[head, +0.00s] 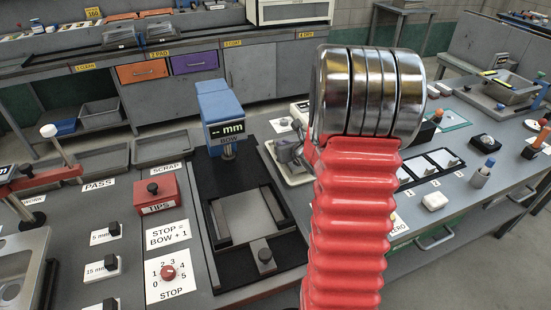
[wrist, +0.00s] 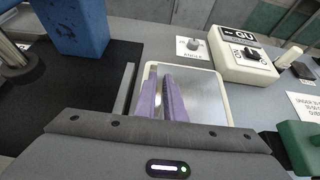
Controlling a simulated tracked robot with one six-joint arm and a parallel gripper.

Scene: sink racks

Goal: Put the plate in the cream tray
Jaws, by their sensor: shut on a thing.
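The cream tray (head: 299,182) lies on the bench just right of the black measuring fixture in the head view, partly hidden by my red arm. Its pale rim (wrist: 222,82) also shows in the wrist view, around a smooth silvery-grey surface. My gripper (head: 288,152) is low over the tray. In the wrist view its purple fingers (wrist: 162,80) are close together at the left part of the tray and shut on a thin thing, which I take to be the plate. The plate is mostly hidden, and I cannot tell whether it touches the tray floor.
The black fixture (head: 285,254) with a blue gauge head (head: 222,108) stands left of the tray. A white box with a dark knob (wrist: 244,61) and a small grey knob (wrist: 194,44) sit behind the tray. A green block (wrist: 300,146) is at the right.

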